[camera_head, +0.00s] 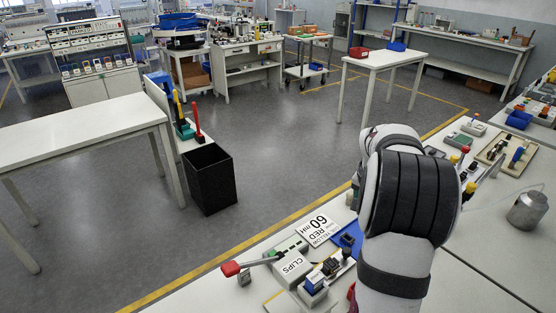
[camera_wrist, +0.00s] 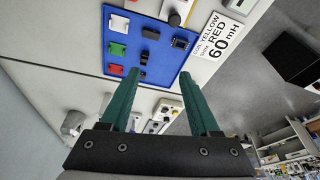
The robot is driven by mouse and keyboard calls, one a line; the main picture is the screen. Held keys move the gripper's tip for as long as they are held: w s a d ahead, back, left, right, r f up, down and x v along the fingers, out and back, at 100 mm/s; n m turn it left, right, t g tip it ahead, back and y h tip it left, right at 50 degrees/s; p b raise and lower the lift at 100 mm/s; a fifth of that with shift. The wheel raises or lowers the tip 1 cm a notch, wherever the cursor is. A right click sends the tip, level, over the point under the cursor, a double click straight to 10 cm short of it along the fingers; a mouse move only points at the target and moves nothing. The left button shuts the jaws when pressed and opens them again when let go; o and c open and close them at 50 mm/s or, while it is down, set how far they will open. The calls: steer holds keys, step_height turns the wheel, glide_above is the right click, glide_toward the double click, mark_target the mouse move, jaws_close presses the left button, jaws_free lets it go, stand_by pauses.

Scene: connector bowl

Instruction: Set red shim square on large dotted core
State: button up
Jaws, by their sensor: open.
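The blue tray (camera_wrist: 165,62) holds small parts in the wrist view. Several dark blocks lie on the tray, including a larger square one (camera_wrist: 180,43) and a smaller one (camera_wrist: 150,33). Dots are too small to make out, so I cannot tell which is the large dotted core. My gripper (camera_wrist: 157,76) is open, its green fingers apart with nothing held between them. In the head view my arm hides most of the tray (camera_head: 342,252).
A white label card (camera_wrist: 217,36) reading 60 mH lies beside the tray. In the head view, a CLIPS box (camera_head: 292,267) and a red-handled lever (camera_head: 231,268) stand left of my arm; a metal pot (camera_head: 528,211) stands right.

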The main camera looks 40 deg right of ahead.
steer(key=s+d+f+m+g+h, duration=0.1)
steer(key=s+d+f, duration=0.25)
steer(key=d, duration=0.35)
steer(key=s+d+f+m, duration=0.1)
steer(key=s+d+f, duration=0.1)
steer(key=s+d, duration=0.35)
steer(key=x, duration=0.5)
steer(key=d+x, duration=0.1)
steer(key=x, duration=0.9)
steer(key=shift+d+r, duration=0.2)
steer(key=shift+d, duration=0.1)
steer(key=shift+c, duration=0.3)
jaws_close()
steer(key=shift+r, duration=0.1)
